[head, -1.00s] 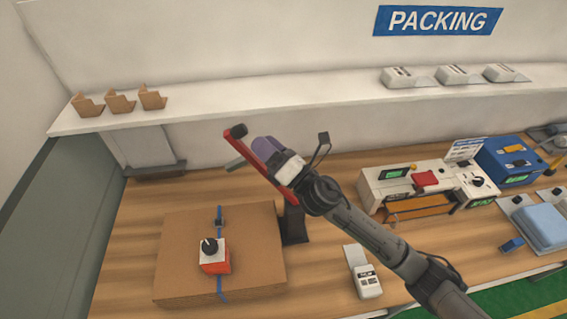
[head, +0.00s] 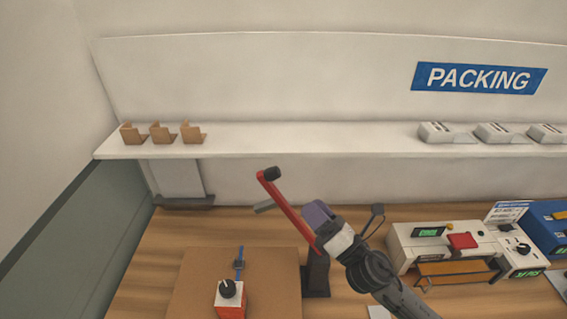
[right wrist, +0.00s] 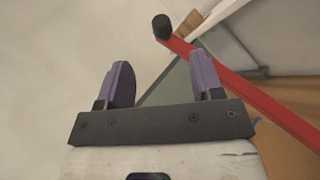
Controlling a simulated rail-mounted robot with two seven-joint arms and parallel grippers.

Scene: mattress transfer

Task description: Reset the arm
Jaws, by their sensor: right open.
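A red lever (head: 290,212) with a black knob at its top end stands tilted up to the left. Its lower end meets a black stand (head: 317,275) beside the carton. My right gripper (head: 316,212), with purple fingers, is just right of the lever in the head view. In the right wrist view its two fingers (right wrist: 163,82) are apart with nothing between them. The red lever (right wrist: 265,100) crosses behind the right finger there. Whether a finger touches the lever I cannot tell. My left gripper is not in view.
A flat brown carton (head: 195,285) with a blue strap lies on the wooden bench, with an orange and white box (head: 231,298) with a black knob on top. A white machine (head: 445,245) stands to the right. A white shelf (head: 310,143) runs along the wall behind.

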